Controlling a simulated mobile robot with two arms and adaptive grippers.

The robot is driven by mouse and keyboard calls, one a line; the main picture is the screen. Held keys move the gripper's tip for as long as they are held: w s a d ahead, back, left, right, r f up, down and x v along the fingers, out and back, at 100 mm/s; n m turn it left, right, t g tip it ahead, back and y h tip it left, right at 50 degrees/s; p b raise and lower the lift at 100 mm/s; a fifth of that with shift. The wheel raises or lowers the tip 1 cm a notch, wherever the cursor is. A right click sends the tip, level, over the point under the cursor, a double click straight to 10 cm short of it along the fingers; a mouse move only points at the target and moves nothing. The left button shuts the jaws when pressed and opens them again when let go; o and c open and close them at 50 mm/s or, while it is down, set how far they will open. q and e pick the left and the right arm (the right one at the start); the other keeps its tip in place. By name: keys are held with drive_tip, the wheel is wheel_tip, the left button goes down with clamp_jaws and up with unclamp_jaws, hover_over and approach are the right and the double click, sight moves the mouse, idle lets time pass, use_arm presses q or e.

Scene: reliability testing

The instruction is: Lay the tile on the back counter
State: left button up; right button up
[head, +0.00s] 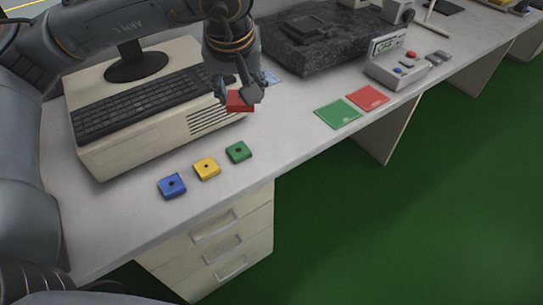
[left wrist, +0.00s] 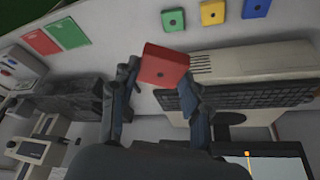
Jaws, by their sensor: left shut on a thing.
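A red tile (head: 239,101) is held in my left gripper (head: 240,98), above the front part of the grey-white counter (head: 290,140). A blue tile (head: 172,186), a yellow tile (head: 207,168) and a green tile (head: 238,152) lie in a row near the counter's front edge. My right gripper is not in view.
A beige computer (head: 120,150) with a black keyboard (head: 140,104) stands left of the gripper. A dark stone slab (head: 310,45) is behind right. A flat green square (head: 338,114), a flat red square (head: 368,97) and a button box (head: 400,70) are to the right.

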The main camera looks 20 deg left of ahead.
use_arm(q)
wheel_tip(320, 180, down, 7)
drive_tip(key=s+n+b, duration=0.2)
drive_tip(key=b, duration=0.5)
approach(271, 135)
drive_tip(key=shift+w+a+f+y, duration=0.35)
drive_tip(key=shift+a+f+y, duration=0.05)
drive_tip(key=shift+f, duration=0.2)
drive_tip(key=shift+w+d+f, duration=0.15)
drive_tip(key=shift+w+f, duration=0.35)
drive_tip(key=shift+f, duration=0.15)
wheel_tip(271, 135, down, 3)
drive_tip(key=shift+w+r+b, duration=0.1)
drive_tip(key=shift+r+b, duration=0.05)
drive_tip(key=shift+b, duration=0.2)
drive_tip(key=shift+f, duration=0.3)
drive_tip(key=shift+r, duration=0.1)
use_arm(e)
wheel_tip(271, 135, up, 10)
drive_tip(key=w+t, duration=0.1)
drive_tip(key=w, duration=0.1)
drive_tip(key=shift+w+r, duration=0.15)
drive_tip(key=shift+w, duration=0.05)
